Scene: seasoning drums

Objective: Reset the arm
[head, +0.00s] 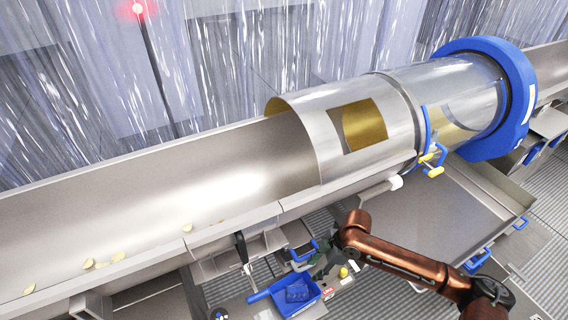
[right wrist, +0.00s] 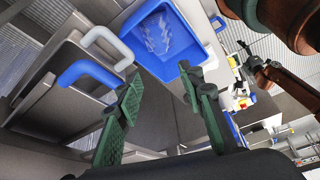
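My right arm comes in from the lower right in the head view, copper-coloured and bent at the elbow. Its green gripper (head: 322,264) hangs low beside the machine, above and right of a blue scoop (head: 298,298). In the right wrist view, the two green fingers (right wrist: 160,90) stand well apart with nothing between them. The blue scoop's tray (right wrist: 188,38) lies beyond the fingers, apart from them. My left arm is not in the head view. A second copper arm shows small at the right of the wrist view, its gripper state unclear.
A steel trough (head: 130,210) with several pale chips crosses the left. A clear drum (head: 460,95) with a blue ring (head: 515,95) stands behind. Blue handles and steel frame edges (head: 480,258) lie close to my right arm. A bent grey handle (right wrist: 108,45) is near the left finger.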

